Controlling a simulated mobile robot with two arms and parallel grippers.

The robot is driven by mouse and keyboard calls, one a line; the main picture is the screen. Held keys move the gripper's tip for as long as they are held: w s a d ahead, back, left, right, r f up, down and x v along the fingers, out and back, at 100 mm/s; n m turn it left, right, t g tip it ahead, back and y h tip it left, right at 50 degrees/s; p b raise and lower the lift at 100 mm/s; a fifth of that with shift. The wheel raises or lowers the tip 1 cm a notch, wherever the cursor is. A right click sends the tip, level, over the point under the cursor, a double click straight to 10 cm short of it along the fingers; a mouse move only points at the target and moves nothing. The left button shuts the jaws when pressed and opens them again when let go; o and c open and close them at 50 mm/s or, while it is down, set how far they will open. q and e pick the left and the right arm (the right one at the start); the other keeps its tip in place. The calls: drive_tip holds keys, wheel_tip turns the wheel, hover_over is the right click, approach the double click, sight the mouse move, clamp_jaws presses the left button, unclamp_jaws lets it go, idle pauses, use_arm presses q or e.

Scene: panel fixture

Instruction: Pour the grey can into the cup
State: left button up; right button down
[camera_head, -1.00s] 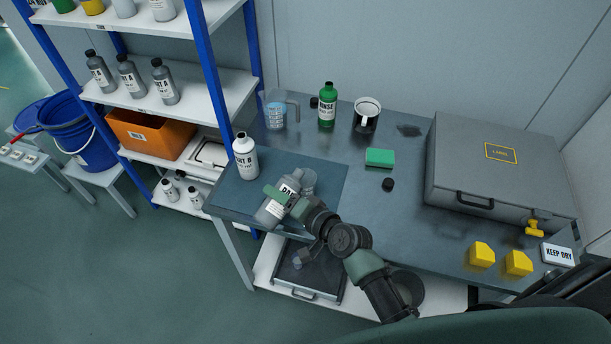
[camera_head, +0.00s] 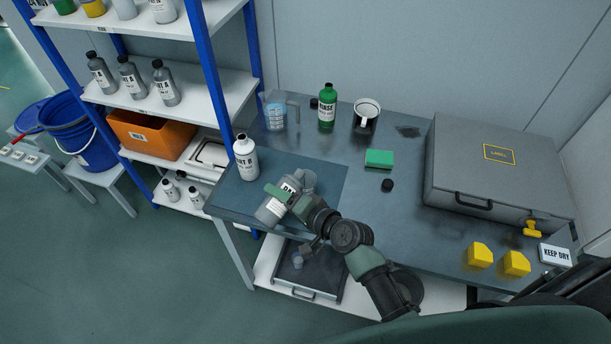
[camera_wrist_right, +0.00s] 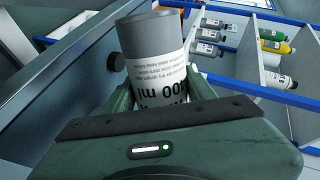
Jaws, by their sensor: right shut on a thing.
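The grey can (camera_head: 270,212), with a white label, is tilted in my right gripper (camera_head: 285,198) above the front left of the table. Its grey base points down and left in the head view. In the wrist view the can (camera_wrist_right: 155,62) sits between the fingers of my right gripper (camera_wrist_right: 165,92). A translucent cup (camera_head: 308,180) stands right behind the can's upper end and is partly hidden by it. I cannot see the can's mouth or any liquid flowing. My left gripper is not in view.
A white bottle (camera_head: 245,158) stands left of the can. A grey case (camera_head: 490,165) fills the right side.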

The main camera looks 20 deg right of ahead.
drive_tip(key=shift+w+d+r+m+p, duration=0.1)
drive_tip(key=shift+r+m+p, duration=0.15)
drive_tip(key=shift+r+p, duration=0.35)
drive_tip(key=shift+w+d+r+m+p, duration=0.1)
drive_tip(key=shift+r+m+p, duration=0.15)
drive_tip(key=shift+r+p, duration=0.3)
drive_tip(key=shift+f+m+g+y, duration=0.1)
drive_tip(key=shift+m+g+y, duration=0.3)
idle(2.2)
